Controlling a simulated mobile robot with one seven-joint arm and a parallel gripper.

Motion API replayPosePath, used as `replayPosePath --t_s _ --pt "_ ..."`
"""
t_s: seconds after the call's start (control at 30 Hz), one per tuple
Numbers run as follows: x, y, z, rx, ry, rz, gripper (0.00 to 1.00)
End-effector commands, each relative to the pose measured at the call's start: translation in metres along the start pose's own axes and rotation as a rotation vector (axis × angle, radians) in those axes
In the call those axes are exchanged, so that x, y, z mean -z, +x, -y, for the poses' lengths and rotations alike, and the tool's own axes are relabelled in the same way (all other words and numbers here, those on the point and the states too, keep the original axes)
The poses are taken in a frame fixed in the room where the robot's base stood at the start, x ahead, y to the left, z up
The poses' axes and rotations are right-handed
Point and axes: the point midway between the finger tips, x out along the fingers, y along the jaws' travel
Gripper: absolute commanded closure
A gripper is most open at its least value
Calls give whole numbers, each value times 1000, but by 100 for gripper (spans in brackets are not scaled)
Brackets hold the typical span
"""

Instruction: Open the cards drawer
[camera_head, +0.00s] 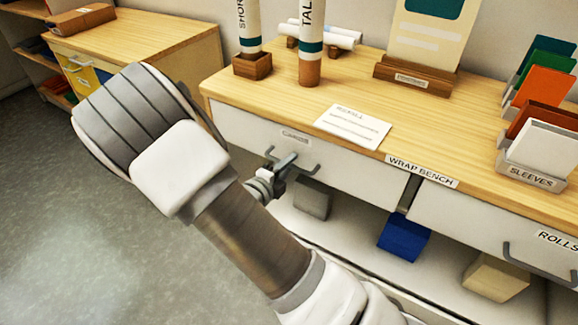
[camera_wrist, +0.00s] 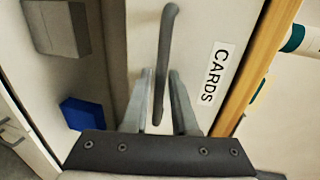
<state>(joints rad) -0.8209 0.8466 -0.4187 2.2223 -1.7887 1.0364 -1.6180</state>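The cards drawer (camera_head: 245,131) is the white left drawer of the wrap bench, and its front looks flush with the bench. Its label (camera_wrist: 215,74) reads CARDS in the wrist view. Its grey bar handle (camera_wrist: 168,40) runs down between the two fingers of my gripper (camera_wrist: 163,88). The fingers are apart, with a gap visible beside the bar, so my gripper is open around the handle's near end. In the head view my gripper (camera_head: 277,172) is at the handle, partly hidden by my wrist.
The rolls drawer (camera_head: 480,228) is to the right. Grey (camera_head: 313,198), blue (camera_head: 403,239) and beige (camera_head: 495,277) blocks sit on the shelf below. The wooden bench top (camera_head: 285,100) holds tubes, a card and sleeves. Open floor (camera_head: 90,230) lies left.

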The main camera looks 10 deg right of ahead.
Motion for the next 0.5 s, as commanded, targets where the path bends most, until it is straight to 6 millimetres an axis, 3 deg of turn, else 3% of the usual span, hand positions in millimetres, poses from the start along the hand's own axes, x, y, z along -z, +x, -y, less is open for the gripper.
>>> replayPosePath --t_s 0.2,0.37,0.5 --pt "0 0 0 0 1 0 74" --pt "0 0 0 0 1 0 100" --pt "0 0 0 1 1 0 100"
